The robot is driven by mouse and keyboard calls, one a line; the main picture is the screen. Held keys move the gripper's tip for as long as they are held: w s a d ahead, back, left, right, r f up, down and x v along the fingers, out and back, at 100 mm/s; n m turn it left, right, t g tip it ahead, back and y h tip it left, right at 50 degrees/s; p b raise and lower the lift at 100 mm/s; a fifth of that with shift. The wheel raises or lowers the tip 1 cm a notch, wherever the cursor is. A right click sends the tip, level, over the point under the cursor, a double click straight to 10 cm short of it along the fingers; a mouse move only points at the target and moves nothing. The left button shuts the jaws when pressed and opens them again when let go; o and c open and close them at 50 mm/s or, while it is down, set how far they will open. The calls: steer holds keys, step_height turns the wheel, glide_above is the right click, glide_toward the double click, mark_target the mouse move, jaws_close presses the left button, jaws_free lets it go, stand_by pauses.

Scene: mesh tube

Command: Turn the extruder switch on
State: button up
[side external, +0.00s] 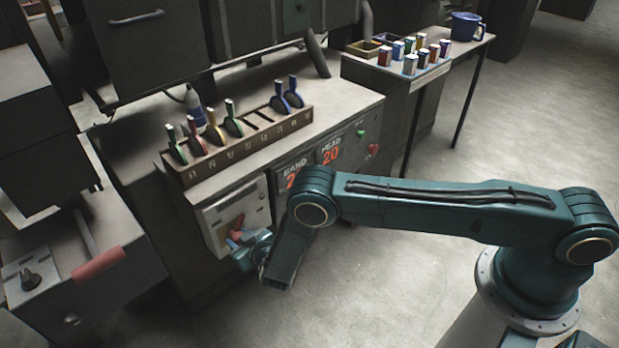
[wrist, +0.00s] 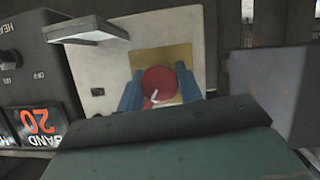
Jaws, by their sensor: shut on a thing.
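The extruder switch is a round red knob (wrist: 157,82) with a white mark on its face, on a yellow plate (wrist: 180,53). It shows red in the side external view (side external: 237,224), partly hidden by my gripper. The plate is on a pale box front (side external: 213,215) at the left part of the machine's front. My gripper (wrist: 160,90) has its blue fingers on both sides of the knob, shut on it. In the side external view my gripper (side external: 243,238) reaches the box from the right. Whether the white mark points to on or off cannot be read.
A BAND display (side external: 293,175) and a HEAD display (side external: 331,150), with small switches, are right of the box. A wooden rack (side external: 240,150) of coloured-handled tools stands above. A flat plate (wrist: 92,30) juts out near the knob. A red-handled lever (side external: 97,264) is at the left.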

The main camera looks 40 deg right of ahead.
steer(key=m+y, duration=0.2)
steer(key=m, duration=0.1)
steer(key=shift+d+m+y, duration=0.1)
steer(key=shift+m+y, duration=0.2)
steer(key=shift+m, duration=0.1)
steer(key=m+y, duration=0.2)
steer(key=m, duration=0.1)
steer(key=shift+m+t, duration=0.4)
steer(key=shift+y, duration=0.3)
steer(key=o, duration=1)
steer(key=shift+s, duration=0.15)
steer(key=shift+s+d+r, duration=0.25)
steer(key=shift+s+r, duration=0.45)
steer(key=shift+r, duration=0.65)
steer(key=shift+s+d+r, duration=0.2)
steer(key=shift+s+r, duration=0.55)
steer(key=shift+r, duration=0.65)
steer(key=shift+s+d+r, duration=0.25)
steer(key=shift+s+r, duration=0.45)
steer(key=shift+r, duration=0.65)
